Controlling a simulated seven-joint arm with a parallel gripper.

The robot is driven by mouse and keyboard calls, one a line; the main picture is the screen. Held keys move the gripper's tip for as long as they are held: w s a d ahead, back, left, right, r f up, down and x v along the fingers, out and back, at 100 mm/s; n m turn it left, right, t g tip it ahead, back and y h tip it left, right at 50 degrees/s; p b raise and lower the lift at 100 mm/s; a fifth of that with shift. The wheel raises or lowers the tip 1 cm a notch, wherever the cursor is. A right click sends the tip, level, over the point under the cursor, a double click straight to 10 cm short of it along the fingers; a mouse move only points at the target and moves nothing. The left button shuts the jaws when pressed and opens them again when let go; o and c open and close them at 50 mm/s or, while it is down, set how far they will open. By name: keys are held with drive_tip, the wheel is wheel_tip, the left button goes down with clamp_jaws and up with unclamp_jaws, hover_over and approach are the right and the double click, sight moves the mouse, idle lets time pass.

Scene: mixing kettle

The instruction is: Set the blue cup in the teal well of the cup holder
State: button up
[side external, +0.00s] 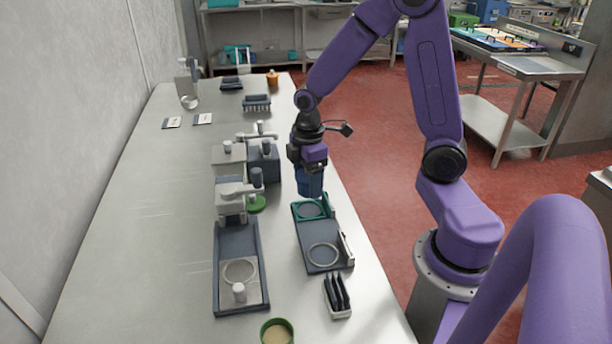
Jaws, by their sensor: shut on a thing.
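The blue cup (310,182) hangs under my gripper (309,165), which is shut on it. The cup looks upright, just above the far end of the cup holder (322,235). The teal well (311,209) is at the holder's far end, with a dark round recess showing below the cup. I cannot tell the exact gap between the cup's base and the well. The holder's near end has a pale ring (323,256). The cup's upper part is hidden by the gripper.
A mixing machine with a long dark tray (241,300) stands left of the holder. A rack of black tools (337,296) and a green-rimmed bowl (276,333) are nearer the camera. The table (150,240) is clear at the left.

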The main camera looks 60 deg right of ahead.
sight(308, 193)
drive_tip(key=shift+f, duration=2.3)
drive_tip(key=shift+f, duration=0.7)
idle(0.4)
drive_tip(key=o, duration=1.1)
drive_tip(key=shift+c, duration=0.4)
drive_tip(key=shift+r, duration=3.5)
